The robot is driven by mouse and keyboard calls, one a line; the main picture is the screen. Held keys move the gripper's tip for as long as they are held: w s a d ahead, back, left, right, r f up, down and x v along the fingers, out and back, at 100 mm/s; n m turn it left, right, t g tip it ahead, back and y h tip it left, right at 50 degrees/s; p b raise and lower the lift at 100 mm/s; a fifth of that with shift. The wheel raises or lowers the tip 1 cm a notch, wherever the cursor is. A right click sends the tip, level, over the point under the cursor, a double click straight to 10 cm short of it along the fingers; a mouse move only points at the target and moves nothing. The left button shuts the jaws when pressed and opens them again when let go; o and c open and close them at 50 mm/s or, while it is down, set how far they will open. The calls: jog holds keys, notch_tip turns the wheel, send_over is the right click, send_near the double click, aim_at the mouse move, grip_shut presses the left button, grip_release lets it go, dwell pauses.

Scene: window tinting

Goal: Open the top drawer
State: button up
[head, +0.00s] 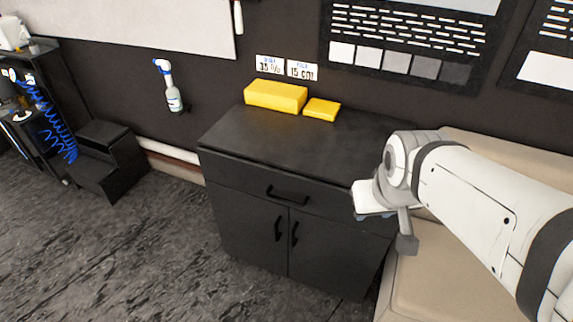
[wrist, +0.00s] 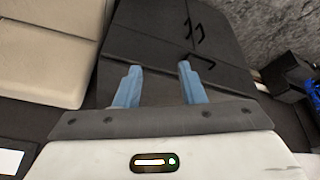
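A dark cabinet (head: 250,240) stands against the wall in the head view. Its wide top drawer (head: 240,183) is shut and has a black bar handle (head: 288,195) at its middle. Two doors with upright handles sit below the drawer. My gripper (head: 378,212) is in front of the cabinet's right side, to the right of the drawer handle and apart from it. In the wrist view, my gripper (wrist: 158,84) shows two blue fingers spread apart with nothing between them. The drawer handle (wrist: 203,62) shows just beyond the right finger.
Two yellow blocks (head: 276,95) lie at the back of the cabinet top. A beige padded seat (head: 440,280) stands close on the right. A black step stool (head: 108,160) is at the left. The floor (head: 130,260) before the cabinet is clear.

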jog(key=w+a+f+n+t+b, duration=0.2)
jog(key=w+f+n+t+b, duration=0.3)
jog(key=w+f+b, duration=0.6)
jog(key=n+t+y+b, duration=0.6)
jog(key=n+y+b, duration=0.1)
jog(key=n+b, duration=0.85)
send_near(283, 199)
jog(key=w+a+f, duration=0.1)
jog(key=w, duration=0.2)
jog(key=shift+m, duration=0.25)
jog(key=x, duration=0.7)
jog(key=shift+a+f+b, duration=0.15)
jog(key=shift+a+b, duration=0.05)
jog(key=shift+b, duration=0.1)
grip_shut()
